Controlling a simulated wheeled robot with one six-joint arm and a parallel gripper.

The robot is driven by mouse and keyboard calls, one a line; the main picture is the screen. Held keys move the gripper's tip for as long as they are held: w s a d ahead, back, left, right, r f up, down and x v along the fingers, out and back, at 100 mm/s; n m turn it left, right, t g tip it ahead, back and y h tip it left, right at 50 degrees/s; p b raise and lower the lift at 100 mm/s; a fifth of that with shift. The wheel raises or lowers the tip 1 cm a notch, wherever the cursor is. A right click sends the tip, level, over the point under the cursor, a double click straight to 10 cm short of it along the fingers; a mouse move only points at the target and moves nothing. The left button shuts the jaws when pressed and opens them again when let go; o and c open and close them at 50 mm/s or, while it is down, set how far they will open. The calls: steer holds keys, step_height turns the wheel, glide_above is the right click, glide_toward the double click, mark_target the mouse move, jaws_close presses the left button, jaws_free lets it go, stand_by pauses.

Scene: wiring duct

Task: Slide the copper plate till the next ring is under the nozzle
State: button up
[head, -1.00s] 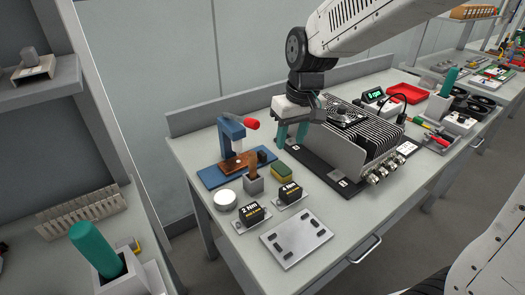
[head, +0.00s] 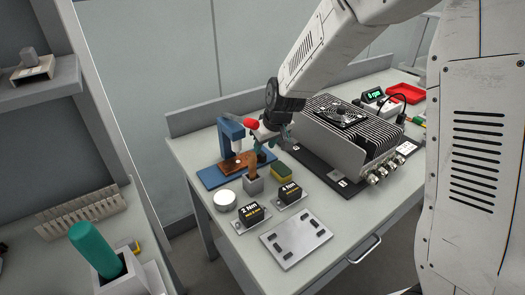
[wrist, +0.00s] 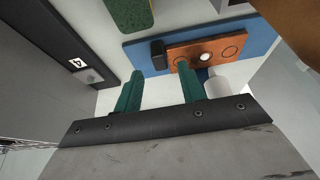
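The copper plate (head: 230,166) lies on the blue base (head: 208,179) of a small press-like stand (head: 226,131). In the wrist view the plate (wrist: 215,45) shows several dark rings along its length, and a white spot sits on a middle one. A white cylinder (wrist: 216,84), which looks like the nozzle, hangs near the plate's edge; I cannot tell which ring it is exactly over. A black block (wrist: 158,55) stands at the plate's left end. My gripper (wrist: 160,70) is open and empty, its green fingers apart, with the right fingertip near the plate's left end; contact is unclear.
The stand has a red-tipped lever (head: 250,122). A wooden-handled tool in a grey block (head: 253,185) stands in front. A green-yellow sponge (head: 281,173) lies to the right, beside the large finned unit (head: 340,140).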

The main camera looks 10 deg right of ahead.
mark_target(262, 153)
steer(key=shift+x, duration=1.75)
